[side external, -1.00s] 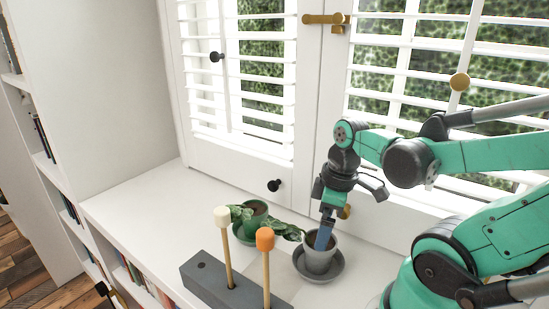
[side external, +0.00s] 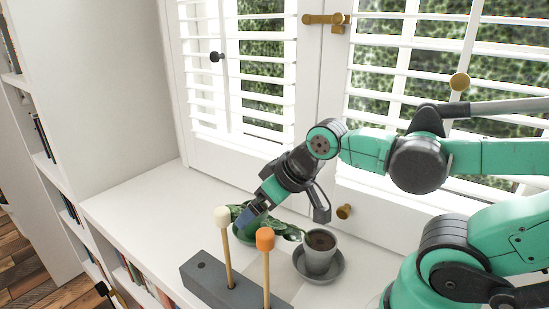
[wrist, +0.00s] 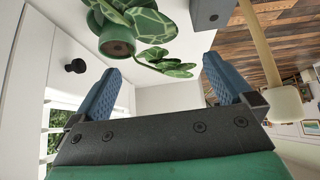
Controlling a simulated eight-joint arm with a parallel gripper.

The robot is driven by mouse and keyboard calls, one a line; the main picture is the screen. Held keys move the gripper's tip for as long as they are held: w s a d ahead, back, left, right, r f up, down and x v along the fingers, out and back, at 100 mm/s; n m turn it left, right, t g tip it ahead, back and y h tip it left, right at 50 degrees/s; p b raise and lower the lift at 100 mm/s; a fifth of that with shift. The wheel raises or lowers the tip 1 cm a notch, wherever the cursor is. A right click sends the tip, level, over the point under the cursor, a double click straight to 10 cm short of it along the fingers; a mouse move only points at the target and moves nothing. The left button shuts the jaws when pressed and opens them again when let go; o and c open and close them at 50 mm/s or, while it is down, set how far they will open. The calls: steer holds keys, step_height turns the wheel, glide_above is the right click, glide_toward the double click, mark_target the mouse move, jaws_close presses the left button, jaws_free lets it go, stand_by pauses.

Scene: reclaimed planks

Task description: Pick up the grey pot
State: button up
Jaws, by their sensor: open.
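The grey pot (side external: 319,262) stands upright on a grey saucer (side external: 336,278) on the white sill, filled with dark soil. I do not see it in the wrist view. My gripper (side external: 246,219), with blue fingers, is to the left of the pot and tilted down to the left, over or in front of the green potted plant. In the wrist view my gripper (wrist: 160,68) is open, its two fingers wide apart with nothing held between them.
The green pot (wrist: 117,42) with patterned leaves is close ahead of my fingers. A grey block (side external: 225,290) holds pegs with a cream head (side external: 221,217) and an orange head (side external: 265,239). Shuttered windows stand behind. The sill at left is clear.

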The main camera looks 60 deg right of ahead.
step_height(320, 180, up, 5)
steer(key=m, duration=0.1)
steer(key=m+g, duration=0.6)
steer(key=m, duration=2.2)
glide_above(320, 242)
steer(key=shift+y, duration=0.4)
steer(key=f, duration=0.8)
steer(key=shift+s+a+f, duration=0.15)
steer(key=shift+s+f, duration=0.2)
steer(key=shift+s, duration=0.05)
steer(key=shift+w+a+f, duration=0.1)
steer(key=shift+w+f, duration=0.05)
steer(key=shift+f, duration=1.4)
steer(key=shift+w+a+f, duration=0.1)
steer(key=shift+f, duration=1.45)
